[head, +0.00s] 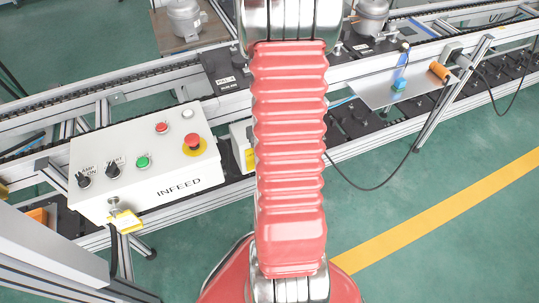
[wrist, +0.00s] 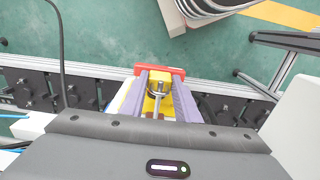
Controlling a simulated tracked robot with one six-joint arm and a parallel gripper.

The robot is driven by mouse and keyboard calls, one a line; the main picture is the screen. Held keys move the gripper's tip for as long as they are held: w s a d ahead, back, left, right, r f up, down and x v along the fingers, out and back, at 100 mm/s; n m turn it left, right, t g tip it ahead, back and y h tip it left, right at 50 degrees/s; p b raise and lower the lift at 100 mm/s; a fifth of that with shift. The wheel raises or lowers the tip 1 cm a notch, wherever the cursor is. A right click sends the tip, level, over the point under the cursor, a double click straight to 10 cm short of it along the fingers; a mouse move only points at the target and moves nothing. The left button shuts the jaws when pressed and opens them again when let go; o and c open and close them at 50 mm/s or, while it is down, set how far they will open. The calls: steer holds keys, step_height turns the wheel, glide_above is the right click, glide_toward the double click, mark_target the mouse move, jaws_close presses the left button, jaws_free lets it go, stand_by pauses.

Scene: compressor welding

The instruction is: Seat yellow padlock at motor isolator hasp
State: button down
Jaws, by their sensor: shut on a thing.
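In the wrist view my gripper (wrist: 160,90) is shut on the yellow padlock (wrist: 158,77), which sits between its two grey-purple fingers. A metal shackle shows on the near side of the yellow body. A red bar (wrist: 178,72) shows at the fingertips; I cannot tell whether it is part of a hasp or of the gripper. In the head view my arm hides the gripper and padlock. A pale box with a yellow patch (head: 238,140) is partly hidden behind the arm; I cannot tell whether it is the motor isolator. No hasp is clearly visible.
The white INFEED control box (head: 130,190) stands at left, with a red emergency stop (head: 193,142) and a yellow tag (head: 125,222) below it. The conveyor frame crosses behind. A plate (head: 385,90) with a blue item and an orange-handled tool is at right. Green floor lies open at right.

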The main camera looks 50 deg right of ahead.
steer(key=shift+w+d+r, duration=0.1)
steer(key=c, duration=1.3)
jaws_free()
steer(key=shift+o, duration=0.2)
steer(key=shift+r, duration=0.1)
step_height(320, 180, up, 14)
steer(key=shift+f, duration=0.25)
